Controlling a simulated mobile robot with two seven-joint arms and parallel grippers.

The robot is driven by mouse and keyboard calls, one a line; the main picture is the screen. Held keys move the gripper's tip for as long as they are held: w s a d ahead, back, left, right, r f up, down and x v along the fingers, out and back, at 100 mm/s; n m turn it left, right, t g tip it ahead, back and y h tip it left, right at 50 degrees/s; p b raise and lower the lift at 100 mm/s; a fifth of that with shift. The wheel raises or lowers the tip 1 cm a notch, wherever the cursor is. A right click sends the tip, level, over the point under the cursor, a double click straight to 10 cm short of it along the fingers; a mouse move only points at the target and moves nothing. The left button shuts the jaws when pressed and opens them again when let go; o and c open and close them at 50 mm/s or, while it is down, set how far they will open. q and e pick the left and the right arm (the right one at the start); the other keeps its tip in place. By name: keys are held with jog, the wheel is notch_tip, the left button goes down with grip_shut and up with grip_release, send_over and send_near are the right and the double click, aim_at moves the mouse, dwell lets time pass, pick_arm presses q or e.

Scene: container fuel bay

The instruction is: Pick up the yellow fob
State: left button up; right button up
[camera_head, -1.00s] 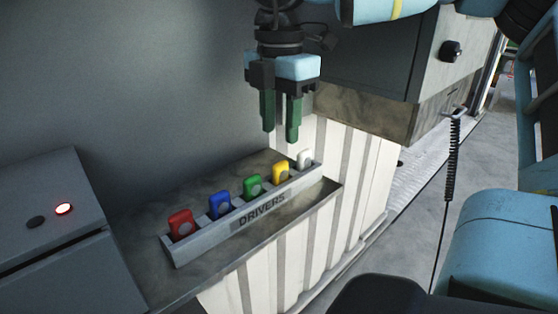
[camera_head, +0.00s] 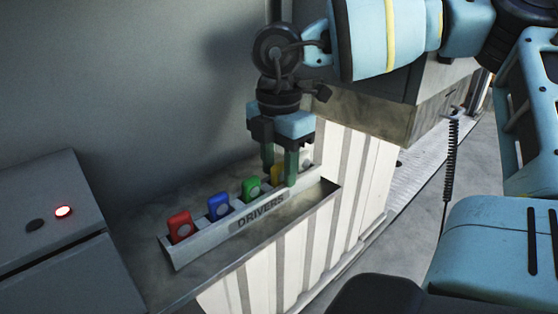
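The yellow fob (camera_head: 277,174) stands in the grey rack marked DRIVERS (camera_head: 222,240), between the green fob and the white fob. My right gripper (camera_head: 279,179) points down over it, with one green finger on each side of it. The fingers look apart, and the near finger hides part of the fob. I cannot tell whether either finger touches it. My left gripper is not in view.
The rack also holds a red fob (camera_head: 180,226), a blue fob (camera_head: 219,207), a green fob (camera_head: 251,188) and a white fob (camera_head: 307,162), the last partly hidden by my gripper. A grey box with a red light (camera_head: 63,212) stands at left.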

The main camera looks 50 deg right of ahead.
jog(key=shift+c, duration=0.3)
grip_shut()
jog(key=shift+r, duration=0.2)
